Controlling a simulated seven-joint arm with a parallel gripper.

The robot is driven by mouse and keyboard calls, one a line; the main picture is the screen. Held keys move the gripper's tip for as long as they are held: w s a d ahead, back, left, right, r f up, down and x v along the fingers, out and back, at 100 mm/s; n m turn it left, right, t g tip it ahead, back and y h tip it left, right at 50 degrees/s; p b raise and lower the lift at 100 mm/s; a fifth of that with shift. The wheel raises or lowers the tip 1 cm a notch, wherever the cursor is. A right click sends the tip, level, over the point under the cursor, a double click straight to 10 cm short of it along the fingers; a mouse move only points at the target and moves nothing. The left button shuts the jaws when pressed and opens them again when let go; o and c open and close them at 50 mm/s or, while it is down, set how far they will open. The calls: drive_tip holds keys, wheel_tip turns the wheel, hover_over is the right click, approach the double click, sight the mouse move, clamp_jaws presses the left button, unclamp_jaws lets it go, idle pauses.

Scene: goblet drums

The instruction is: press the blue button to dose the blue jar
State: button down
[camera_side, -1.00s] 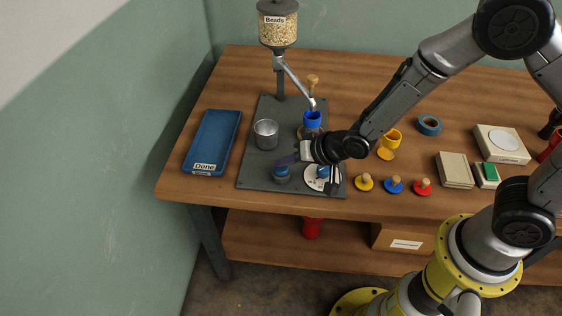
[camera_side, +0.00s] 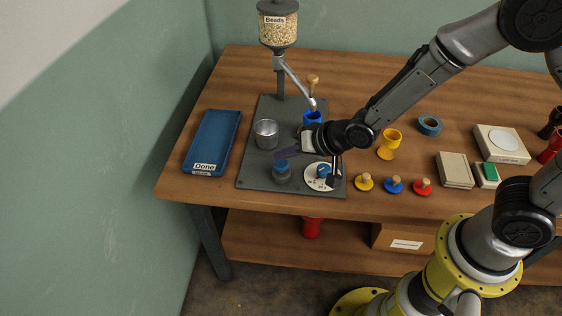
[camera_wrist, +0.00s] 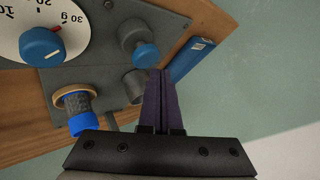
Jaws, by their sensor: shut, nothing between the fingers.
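The blue button (camera_side: 282,166) sits on a round grey base at the front of the dark dosing plate (camera_side: 255,184). It also shows in the wrist view (camera_wrist: 146,55). The blue jar (camera_side: 312,118) stands under the spout, partly hidden by my wrist; in the wrist view the jar (camera_wrist: 82,122) stands on a tan ring. Its contents cannot be seen. My gripper (camera_side: 279,154) is shut and empty, its purple fingers just above and behind the button, apart from it. In the wrist view the fingertips (camera_wrist: 160,73) lie right of and below the button.
A dial with a blue knob (camera_side: 323,171) sits right of the button. A metal cup (camera_side: 265,134) stands behind my fingers. The bead hopper (camera_side: 278,28) rises at the back. A blue Done tray (camera_side: 214,135) lies left. Yellow, blue and red lids (camera_side: 393,186) lie front right.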

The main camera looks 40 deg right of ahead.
drive_tip(key=shift+r, duration=0.1)
drive_tip(key=shift+r, duration=2.45)
wheel_tip(320, 180, up, 7)
drive_tip(key=m+t, duration=0.1)
drive_tip(key=t, duration=0.1)
hover_over(285, 166)
drive_tip(key=w+d, duration=0.2)
drive_tip(key=d, duration=0.1)
drive_tip(key=s+d+r+h, duration=0.2)
drive_tip(key=s+d+r, duration=0.65)
drive_tip(key=r, duration=0.35)
drive_tip(key=s+d+f+n+g, duration=0.2)
drive_tip(key=s+n, duration=0.1)
drive_tip(key=s, duration=0.6)
drive_tip(key=s+d+f+n+g+h, duration=0.1)
drive_tip(key=s+d+f+n+g, duration=0.1)
drive_tip(key=s, duration=0.8)
drive_tip(key=shift+s+f+n+g, duration=0.15)
drive_tip(key=shift+f+n+g, duration=0.3)
drive_tip(key=shift+f, duration=0.25)
